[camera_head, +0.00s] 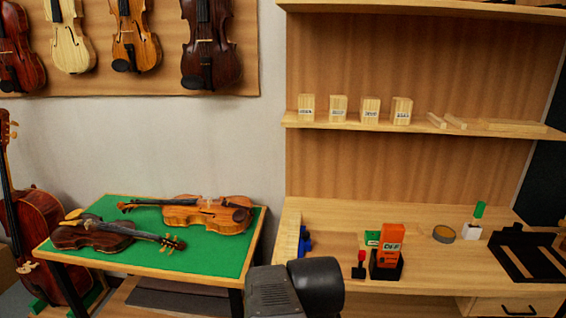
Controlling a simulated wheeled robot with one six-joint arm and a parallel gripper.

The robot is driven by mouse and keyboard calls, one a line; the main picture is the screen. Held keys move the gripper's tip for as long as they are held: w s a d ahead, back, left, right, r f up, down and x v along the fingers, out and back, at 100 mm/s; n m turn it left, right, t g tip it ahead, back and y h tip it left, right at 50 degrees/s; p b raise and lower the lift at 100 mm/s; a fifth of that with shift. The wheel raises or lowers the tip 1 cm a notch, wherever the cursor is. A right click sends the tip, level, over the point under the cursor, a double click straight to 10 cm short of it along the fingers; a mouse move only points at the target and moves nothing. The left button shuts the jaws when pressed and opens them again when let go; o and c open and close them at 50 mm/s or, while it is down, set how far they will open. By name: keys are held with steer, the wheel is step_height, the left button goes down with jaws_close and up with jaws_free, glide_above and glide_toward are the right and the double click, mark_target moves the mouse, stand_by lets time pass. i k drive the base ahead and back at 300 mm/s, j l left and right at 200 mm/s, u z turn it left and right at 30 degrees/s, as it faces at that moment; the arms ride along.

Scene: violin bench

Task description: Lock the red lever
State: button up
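A small red-topped piece on a black base (361,257), which looks like the red lever, stands near the front of the wooden bench (430,212). Its red part points up. It is small in view, and I cannot tell whether it is locked. It stands just left of an orange box in a black holder (391,246). A dark, rounded part of my own arm shows at the bottom middle, left of the lever and apart from it in the picture. My gripper's fingers are not in view.
A blue object (305,243) is by the bench's left end. A tape roll (444,234), a green-tipped piece (478,212) and a black frame (528,252) are to the right. A shelf (420,125) with wooden blocks hangs above. Two violins lie on a green-topped table (190,262) at left.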

mark_target(362, 254)
steer(key=z, duration=0.8)
steer(key=i+j+z, duration=0.1)
steer(key=i+j, duration=0.6)
steer(key=j, duration=0.15)
